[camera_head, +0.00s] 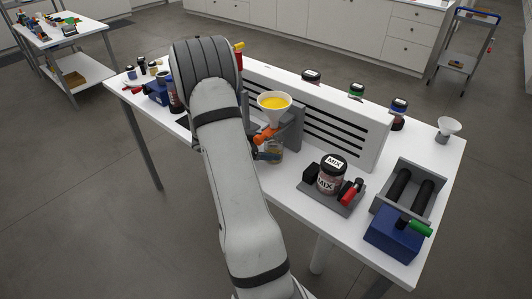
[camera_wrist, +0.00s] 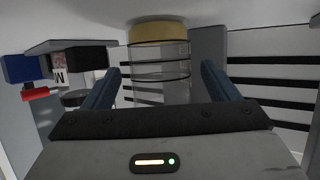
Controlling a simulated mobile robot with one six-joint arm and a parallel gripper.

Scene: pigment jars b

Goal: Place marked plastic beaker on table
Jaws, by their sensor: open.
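The clear plastic beaker (camera_head: 274,154) stands on the table below the funnel, partly hidden by my gripper and the orange clamp. In the wrist view, which looks inverted, the beaker (camera_wrist: 160,60) has dark rings and a yellow layer (camera_wrist: 160,33) at its table end. My gripper (camera_wrist: 162,84) is open, with its blue fingers apart on either side of the beaker's line. I cannot tell whether either finger touches it. The white table (camera_head: 290,182) shows bare surface around the stand.
A white funnel (camera_head: 274,112) with yellow powder sits above the beaker, near an orange clamp (camera_head: 265,134). A slotted grey panel (camera_head: 330,120) stands behind. A MIX jar (camera_head: 332,177) on a grey base and a roller unit (camera_head: 407,188) stand to the right.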

